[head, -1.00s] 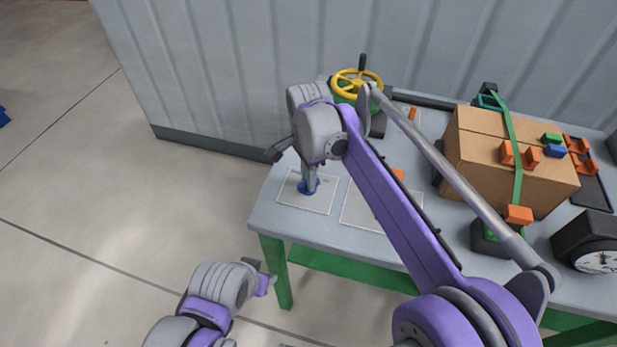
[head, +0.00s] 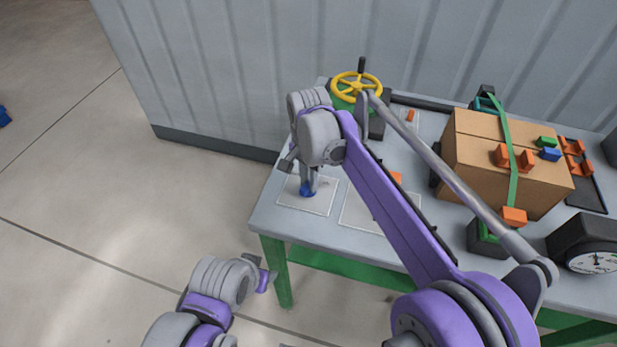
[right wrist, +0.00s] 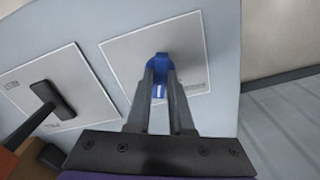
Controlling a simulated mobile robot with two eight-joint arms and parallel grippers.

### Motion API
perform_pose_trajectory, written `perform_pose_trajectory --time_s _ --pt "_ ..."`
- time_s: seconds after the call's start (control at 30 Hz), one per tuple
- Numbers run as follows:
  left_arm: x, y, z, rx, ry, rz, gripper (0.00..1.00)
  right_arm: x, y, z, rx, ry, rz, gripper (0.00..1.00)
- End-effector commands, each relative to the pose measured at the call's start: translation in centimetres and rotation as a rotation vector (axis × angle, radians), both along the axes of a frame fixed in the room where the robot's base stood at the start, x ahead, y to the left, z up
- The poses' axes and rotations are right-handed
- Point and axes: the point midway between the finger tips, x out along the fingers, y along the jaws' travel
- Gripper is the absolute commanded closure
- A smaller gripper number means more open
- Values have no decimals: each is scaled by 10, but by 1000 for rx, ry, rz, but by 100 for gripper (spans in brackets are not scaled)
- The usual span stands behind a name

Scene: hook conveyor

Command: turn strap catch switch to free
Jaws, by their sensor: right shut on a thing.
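A blue switch (head: 307,190) stands on a white panel (head: 322,206) at the table's near left corner. In the right wrist view the blue switch (right wrist: 160,68) shows between the fingers, on its white panel (right wrist: 195,50). My right gripper (head: 308,185) is shut on the blue switch from above; its fingers (right wrist: 160,85) cover part of it. Print on the panel is too small to read. My left gripper (head: 262,275) is low, off the table's left end; its jaws are too unclear to judge.
A second white panel (head: 360,215) with a dark T-shaped handle (right wrist: 52,100) is beside the first. A cardboard box (head: 490,165) under a green strap (head: 513,180), a yellow handwheel (head: 357,87) and a round gauge (head: 595,262) stand on the table. The wall is close behind.

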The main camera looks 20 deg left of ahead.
Motion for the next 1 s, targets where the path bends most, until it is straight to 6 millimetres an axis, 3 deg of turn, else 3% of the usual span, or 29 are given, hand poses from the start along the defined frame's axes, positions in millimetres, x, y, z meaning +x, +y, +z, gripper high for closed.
perform_pose_trajectory --time_s 1.0 --pt "3 0 25 0 -8 0 50 0 0 2 1 0 941 100"
